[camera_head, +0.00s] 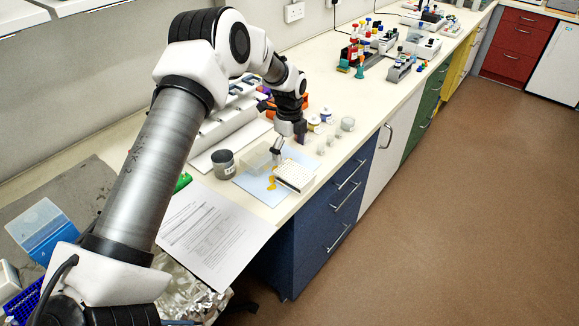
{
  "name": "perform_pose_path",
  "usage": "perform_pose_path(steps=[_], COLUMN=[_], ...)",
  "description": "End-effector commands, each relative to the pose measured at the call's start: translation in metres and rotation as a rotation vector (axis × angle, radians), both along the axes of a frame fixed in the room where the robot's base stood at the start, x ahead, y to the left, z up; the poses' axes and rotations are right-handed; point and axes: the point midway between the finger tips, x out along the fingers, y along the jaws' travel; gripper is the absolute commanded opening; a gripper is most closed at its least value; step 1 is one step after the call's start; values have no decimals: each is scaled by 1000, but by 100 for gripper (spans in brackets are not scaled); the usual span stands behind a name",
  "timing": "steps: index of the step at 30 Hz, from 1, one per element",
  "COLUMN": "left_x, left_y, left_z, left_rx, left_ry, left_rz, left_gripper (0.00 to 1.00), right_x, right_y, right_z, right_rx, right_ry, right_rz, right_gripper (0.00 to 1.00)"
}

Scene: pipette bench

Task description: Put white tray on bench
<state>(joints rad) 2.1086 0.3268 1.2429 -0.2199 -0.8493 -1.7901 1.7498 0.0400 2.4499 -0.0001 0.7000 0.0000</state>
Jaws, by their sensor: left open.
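The white tray (294,176), a small rectangular piece with a gridded top, is at the front edge of the bench (345,152), by the right side of a light blue mat (252,188). I cannot tell whether it rests flat or is slightly raised. My left gripper (278,154) points down just behind the tray, with its fingertips close to the tray's back edge. It is open; the view is too small to show whether a finger touches the tray. My right gripper is not in view.
A clear box (257,161) and a grey-lidded jar (224,164) stand left of the gripper. Several small pots (347,124) stand behind it to the right. Printed paper (208,235) overhangs the front edge. Bare bench lies farther right, before coloured bottles (356,52).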

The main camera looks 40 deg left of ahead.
Motion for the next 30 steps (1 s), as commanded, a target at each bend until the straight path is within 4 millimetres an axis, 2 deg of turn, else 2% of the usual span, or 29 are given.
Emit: perform_pose_path(steps=[1,4,9,30], left_x=[1,0,0,0], left_y=[0,0,0,0], left_z=[10,34,56,59], left_rx=[0,-1,-1,-1], left_ry=[-5,-3,0,1], left_rz=[1,1,1,1], left_gripper=[100,100,100,100], right_x=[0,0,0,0], right_y=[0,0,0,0], right_z=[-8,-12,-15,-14], right_rx=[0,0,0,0], right_ry=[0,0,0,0], right_rz=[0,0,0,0], right_gripper=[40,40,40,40])
